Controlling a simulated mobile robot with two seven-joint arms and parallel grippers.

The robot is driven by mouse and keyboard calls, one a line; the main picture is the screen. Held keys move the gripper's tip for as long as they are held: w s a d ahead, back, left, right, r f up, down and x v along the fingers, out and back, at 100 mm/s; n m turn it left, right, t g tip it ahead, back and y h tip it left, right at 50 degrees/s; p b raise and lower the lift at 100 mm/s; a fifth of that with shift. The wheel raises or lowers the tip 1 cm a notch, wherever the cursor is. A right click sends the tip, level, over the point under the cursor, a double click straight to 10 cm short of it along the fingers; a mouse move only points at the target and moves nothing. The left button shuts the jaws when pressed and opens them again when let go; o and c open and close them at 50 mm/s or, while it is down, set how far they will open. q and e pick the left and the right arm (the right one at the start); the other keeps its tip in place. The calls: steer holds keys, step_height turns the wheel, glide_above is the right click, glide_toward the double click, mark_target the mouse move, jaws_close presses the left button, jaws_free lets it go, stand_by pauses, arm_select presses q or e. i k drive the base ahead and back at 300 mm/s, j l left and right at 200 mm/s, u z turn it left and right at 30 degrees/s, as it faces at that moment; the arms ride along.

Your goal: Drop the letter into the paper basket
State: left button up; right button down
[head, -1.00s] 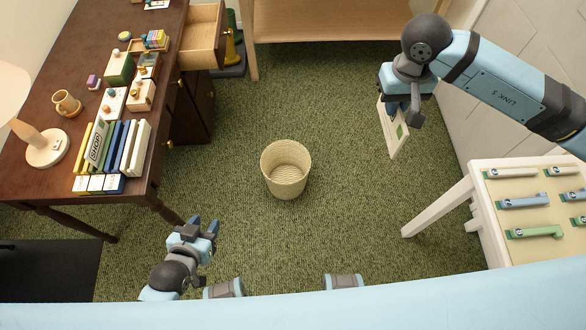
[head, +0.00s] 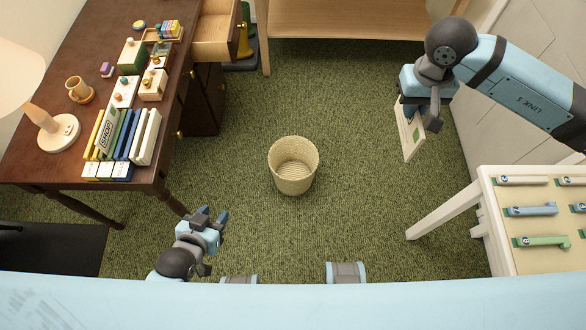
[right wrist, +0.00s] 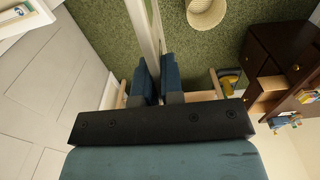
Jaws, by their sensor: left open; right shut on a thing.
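In the right wrist view the letter (right wrist: 153,30) shows edge-on between the shut fingers (right wrist: 160,82). The paper basket (head: 293,168) is a pale woven tub standing upright on the carpet, left of the letter and apart from it. Its visible inside looks empty. It also shows at the top of the right wrist view (right wrist: 206,12). My left gripper (head: 213,217) is open and empty, low at the left of the basket.
A dark wooden desk (head: 75,184) with books, a mug and a lamp stands at the left, its drawer (head: 213,38) open. A white-legged table (head: 493,240) with coloured handles stands at the right. Green carpet (head: 345,110) lies clear around the basket.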

mark_target(297, 176)
steer(key=i+l+u, duration=0.65)
steer(key=l+u, duration=0.2)
steer(key=i+l+u, duration=0.1)
steer(key=l+u, duration=0.2)
steer(key=l, duration=0.1)
